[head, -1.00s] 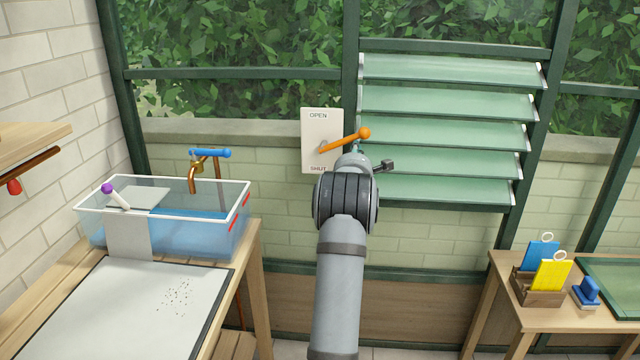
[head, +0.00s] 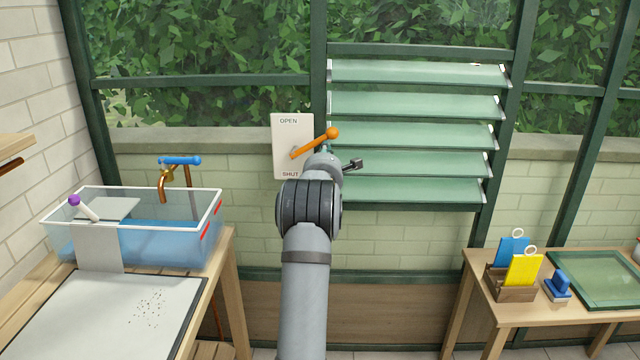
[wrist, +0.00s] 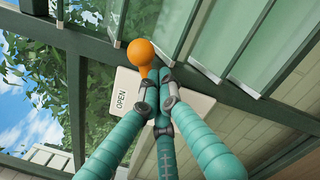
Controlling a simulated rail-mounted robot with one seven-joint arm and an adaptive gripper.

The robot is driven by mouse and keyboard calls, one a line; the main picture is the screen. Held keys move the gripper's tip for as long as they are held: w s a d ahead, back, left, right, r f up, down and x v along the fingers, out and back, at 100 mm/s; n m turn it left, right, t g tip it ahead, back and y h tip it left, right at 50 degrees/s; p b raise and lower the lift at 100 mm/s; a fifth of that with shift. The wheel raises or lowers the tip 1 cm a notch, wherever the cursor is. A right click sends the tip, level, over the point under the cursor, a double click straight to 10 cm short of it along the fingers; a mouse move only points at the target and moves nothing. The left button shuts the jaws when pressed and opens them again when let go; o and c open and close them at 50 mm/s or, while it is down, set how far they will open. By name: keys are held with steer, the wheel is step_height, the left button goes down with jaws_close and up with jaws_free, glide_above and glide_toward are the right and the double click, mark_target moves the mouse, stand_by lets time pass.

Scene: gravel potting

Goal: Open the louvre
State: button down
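The louvre (head: 412,134) has several green glass slats in a dark green frame; the slats lie tilted, one above another. Left of it is a white plate (head: 281,128) marked OPEN at the top and SHUT at the bottom. Its orange lever (head: 312,144) points right and somewhat up, ending in a round knob. The knob also shows in the wrist view (wrist: 141,51). My gripper (head: 325,150) is just under the knob, partly hidden by my arm. In the wrist view its teal fingers (wrist: 159,84) come together at the tips, against or very close to the lever.
A clear water tub (head: 165,240) stands on the left bench below a blue-handled tap (head: 180,161). A right table (head: 490,311) bears a wooden holder (head: 512,288) with blue and yellow cards. The space before the wall between the benches is free.

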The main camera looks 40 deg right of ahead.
step_height(320, 180, down, 4)
steer(key=s+d+b, duration=0.2)
steer(key=b, duration=0.3)
steer(key=b+v, duration=0.1)
steer(key=v, duration=0.9)
steer(key=shift+a+r, duration=0.3)
steer(key=shift+r, duration=0.05)
steer(key=shift+s, duration=0.15)
